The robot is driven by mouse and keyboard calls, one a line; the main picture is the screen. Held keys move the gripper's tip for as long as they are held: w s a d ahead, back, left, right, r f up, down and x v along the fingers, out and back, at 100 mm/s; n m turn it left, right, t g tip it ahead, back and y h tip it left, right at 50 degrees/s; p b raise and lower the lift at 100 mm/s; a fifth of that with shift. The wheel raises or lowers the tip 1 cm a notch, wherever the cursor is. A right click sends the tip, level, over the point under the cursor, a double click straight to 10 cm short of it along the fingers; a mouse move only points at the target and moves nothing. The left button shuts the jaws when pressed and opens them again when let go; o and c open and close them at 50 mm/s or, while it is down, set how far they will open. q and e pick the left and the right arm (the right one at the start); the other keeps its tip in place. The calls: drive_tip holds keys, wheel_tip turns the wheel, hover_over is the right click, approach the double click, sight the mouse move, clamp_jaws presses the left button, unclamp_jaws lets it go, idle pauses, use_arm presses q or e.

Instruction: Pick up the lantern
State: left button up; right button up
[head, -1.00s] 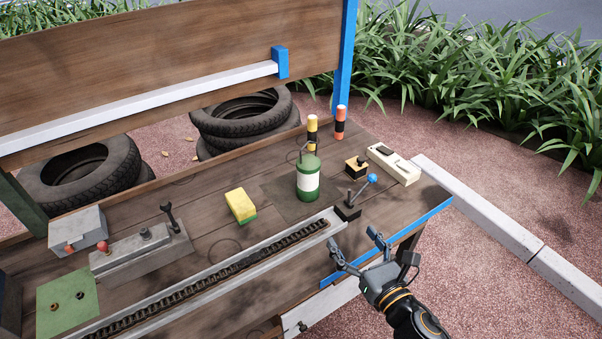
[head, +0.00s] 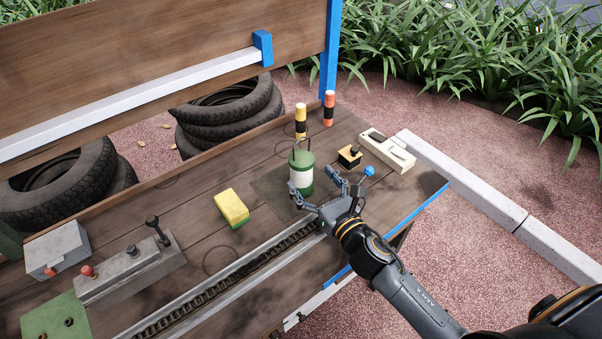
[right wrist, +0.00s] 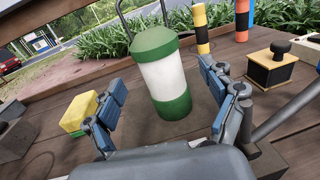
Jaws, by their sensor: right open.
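The lantern (head: 301,172) is a green cylinder with a wide white band and a thin dark handle on top. It stands upright on a dark square patch of the wooden bench. My right gripper (head: 317,190) is open just in front of the lantern. In the right wrist view the lantern (right wrist: 165,80) stands beyond and between the spread fingers of the right gripper (right wrist: 165,100), with nothing held. My left gripper is not in view.
A yellow-green sponge (head: 232,208) lies left of the lantern. Yellow (head: 300,121) and orange (head: 329,108) banded posts stand behind it. A chain rail (head: 240,276) runs along the front.

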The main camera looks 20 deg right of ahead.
sight(308, 172)
drive_tip(key=w, duration=0.1)
drive_tip(key=w+p, duration=0.1)
drive_tip(key=w+a+r, duration=0.1)
drive_tip(key=w, duration=0.1)
drive_tip(key=shift+r, duration=0.1)
drive_tip(key=shift+w+p, duration=0.3)
drive_tip(key=shift+w, duration=0.3)
drive_tip(key=shift+s, duration=0.1)
drive_tip(key=c, duration=1.4)
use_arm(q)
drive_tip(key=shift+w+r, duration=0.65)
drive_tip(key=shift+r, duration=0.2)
use_arm(e)
drive_tip(key=shift+c, duration=1.2)
